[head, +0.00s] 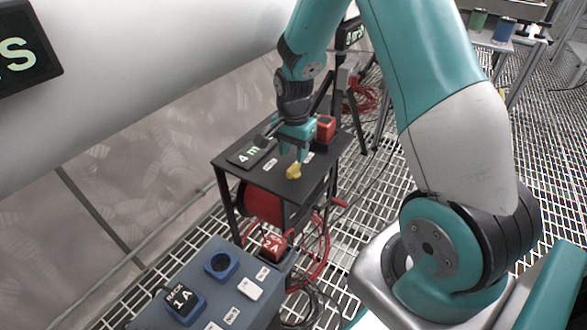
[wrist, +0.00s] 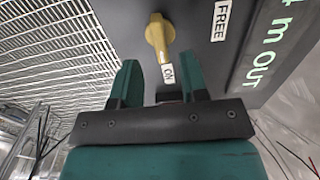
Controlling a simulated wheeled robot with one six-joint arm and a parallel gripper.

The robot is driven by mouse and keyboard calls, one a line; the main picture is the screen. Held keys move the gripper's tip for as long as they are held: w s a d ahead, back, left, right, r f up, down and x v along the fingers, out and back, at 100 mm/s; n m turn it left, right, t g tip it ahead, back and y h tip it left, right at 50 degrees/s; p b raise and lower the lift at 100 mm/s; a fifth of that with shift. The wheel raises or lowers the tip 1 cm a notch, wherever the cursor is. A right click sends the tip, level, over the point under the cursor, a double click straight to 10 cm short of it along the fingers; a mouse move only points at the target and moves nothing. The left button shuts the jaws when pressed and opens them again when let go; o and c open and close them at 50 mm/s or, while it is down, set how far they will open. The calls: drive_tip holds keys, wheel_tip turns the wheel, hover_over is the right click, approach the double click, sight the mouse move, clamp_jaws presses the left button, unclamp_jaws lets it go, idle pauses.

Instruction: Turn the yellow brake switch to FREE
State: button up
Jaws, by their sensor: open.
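The yellow brake switch (head: 294,171) sits on top of a black stand (head: 228,161). In the wrist view the switch (wrist: 157,36) is a knob with a long handle, and its narrow end points toward the white ON label (wrist: 168,73). The white FREE label (wrist: 220,20) is to its right. My gripper (wrist: 161,80) is open, with its two teal fingers apart. The switch shows just beyond the fingertips, between their lines, and no finger appears to touch it. In the head view my gripper (head: 297,155) is right above the switch.
A display reading "4 m" (head: 250,152) lies on the stand, and it reads "4 m OUT" in the wrist view. A red block (head: 325,128) stands behind my gripper. A red cable reel (head: 262,203) hangs below. A grey box (head: 215,285) with sockets stands in front.

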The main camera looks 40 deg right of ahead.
sight(294, 166)
drive_tip(key=shift+f+b, duration=0.45)
drive_tip(key=shift+f, duration=1.95)
drive_tip(key=shift+c, duration=0.2)
clamp_jaws()
